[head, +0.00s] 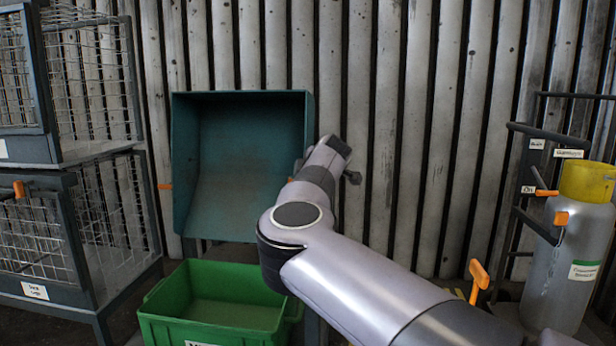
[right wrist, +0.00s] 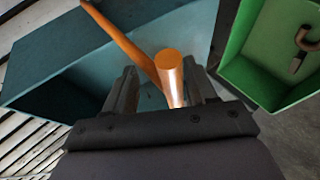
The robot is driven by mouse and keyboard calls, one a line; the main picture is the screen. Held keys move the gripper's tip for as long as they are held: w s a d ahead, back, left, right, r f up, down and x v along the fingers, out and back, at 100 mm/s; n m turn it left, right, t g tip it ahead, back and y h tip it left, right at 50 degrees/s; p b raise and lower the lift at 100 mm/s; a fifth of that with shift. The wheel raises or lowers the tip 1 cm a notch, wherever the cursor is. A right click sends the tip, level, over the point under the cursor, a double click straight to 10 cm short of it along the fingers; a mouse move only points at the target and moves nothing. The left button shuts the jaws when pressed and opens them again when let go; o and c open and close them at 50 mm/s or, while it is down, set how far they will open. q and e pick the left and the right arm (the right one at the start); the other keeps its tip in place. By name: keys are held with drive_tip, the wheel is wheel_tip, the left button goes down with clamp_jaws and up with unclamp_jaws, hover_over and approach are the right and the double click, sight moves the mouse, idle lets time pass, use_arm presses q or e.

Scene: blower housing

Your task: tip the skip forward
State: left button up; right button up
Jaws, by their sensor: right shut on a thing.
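The skip (head: 240,150) is a dark teal open box in front of the corrugated wall, left of centre in the head view. Its open mouth faces me and its inside looks empty. It also shows in the right wrist view (right wrist: 60,70). My right arm reaches to the skip's right side, and its fingertips are hidden in the head view. In the right wrist view my right gripper (right wrist: 160,85) is shut on an orange handle (right wrist: 168,62) beside the skip. A long orange bar (right wrist: 125,45) runs up and left from there. My left gripper is not in view.
A green bin (head: 165,325) stands below and in front of the skip; a hook-shaped thing (right wrist: 303,42) shows at it in the right wrist view. Wire cages (head: 95,80) stand at the left. A grey cylinder with a yellow top (head: 570,260) stands at the right.

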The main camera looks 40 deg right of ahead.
use_arm(q)
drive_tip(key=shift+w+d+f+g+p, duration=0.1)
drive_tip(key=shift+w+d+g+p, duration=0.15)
drive_tip(key=shift+p, duration=0.2)
use_arm(e)
drive_tip(key=v, duration=0.7)
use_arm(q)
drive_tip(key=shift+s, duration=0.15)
use_arm(e)
drive_tip(key=shift+s, duration=0.1)
idle(0.6)
